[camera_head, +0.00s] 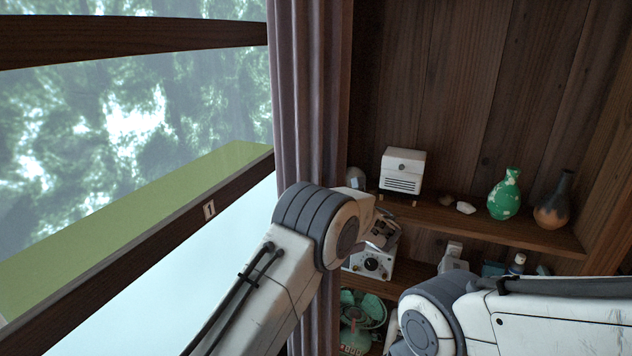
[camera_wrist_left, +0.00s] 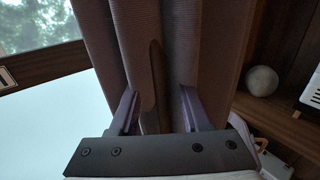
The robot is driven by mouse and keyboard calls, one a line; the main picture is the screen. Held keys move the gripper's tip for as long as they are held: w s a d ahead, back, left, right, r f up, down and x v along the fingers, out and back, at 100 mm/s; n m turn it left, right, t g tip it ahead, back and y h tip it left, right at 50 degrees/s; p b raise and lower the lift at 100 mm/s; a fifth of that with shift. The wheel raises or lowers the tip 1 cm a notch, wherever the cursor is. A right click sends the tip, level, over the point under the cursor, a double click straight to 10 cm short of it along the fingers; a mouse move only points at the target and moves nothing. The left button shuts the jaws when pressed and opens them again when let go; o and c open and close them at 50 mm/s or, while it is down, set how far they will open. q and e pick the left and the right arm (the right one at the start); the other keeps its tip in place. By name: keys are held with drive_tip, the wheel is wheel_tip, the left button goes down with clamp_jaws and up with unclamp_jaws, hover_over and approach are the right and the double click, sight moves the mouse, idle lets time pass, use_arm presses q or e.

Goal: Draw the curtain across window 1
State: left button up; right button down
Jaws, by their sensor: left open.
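Window 1 (camera_head: 120,110) fills the left of the head view, with a "1" label (camera_head: 209,210) on its dark wooden crossbar. Its glass is uncovered. The mauve curtain (camera_head: 305,90) hangs bunched in narrow vertical folds at the window's right edge. In the left wrist view the curtain (camera_wrist_left: 205,45) fills the middle. My left gripper (camera_wrist_left: 158,105) is open, its two fingers pointing at the folds. A brown strip shows between the folds; I cannot tell whether cloth lies between the fingers. My right gripper is out of view.
Right of the curtain, a wooden shelf (camera_head: 470,222) holds a white box (camera_head: 402,171), a green vase (camera_head: 504,195) and a brown vase (camera_head: 553,203). A lower shelf holds a device with a dial (camera_head: 372,263). My right arm lies before the lower shelves.

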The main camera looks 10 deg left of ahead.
use_arm(q)
drive_tip(key=shift+p+x, duration=0.3)
drive_tip(key=shift+x, duration=1)
clamp_jaws()
idle(0.5)
